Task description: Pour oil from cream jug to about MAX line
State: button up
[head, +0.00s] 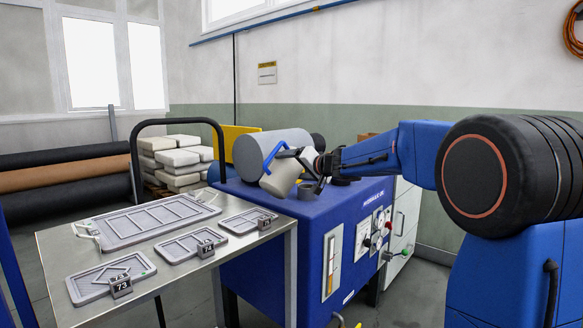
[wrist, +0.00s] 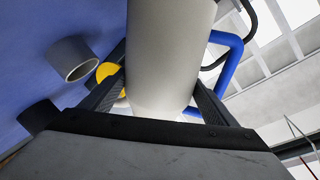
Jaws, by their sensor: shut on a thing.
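The cream jug (head: 279,177) is tilted above the top of the blue hydraulic oil tank (head: 270,204), its blue handle (head: 272,154) at its upper left. My gripper (head: 309,164) is shut around the jug's body; in the wrist view the jug (wrist: 167,55) fills the space between the fingers. A grey open filler neck (head: 307,190) stands on the tank just right of the jug; it also shows in the wrist view (wrist: 73,58), apart from the jug. A sight gauge (head: 332,262) is on the tank front; its MAX line is too small to read. No oil stream is visible.
A grey cylinder (head: 262,150) lies on the tank behind the jug. Dials and knobs (head: 375,226) are on the front panel. A metal table (head: 190,262) with several grey trays (head: 152,221) stands at the left. A yellow round part (wrist: 107,71) shows near the neck.

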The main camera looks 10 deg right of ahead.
jog(key=shift+d+f+m, duration=0.1)
jog(key=shift+d+m, duration=0.1)
jog(key=shift+m, duration=0.4)
jog(key=shift+w+d+r+m+g+y, duration=0.15)
jog(key=shift+w+d+r+m+g, duration=0.1)
jog(key=shift+r+m, duration=0.25)
jog(key=shift+w+d+r+m+g+y, duration=0.15)
jog(key=shift+d+r+m+g, duration=0.1)
jog(key=shift+r+m, duration=0.25)
dwell(6.4)
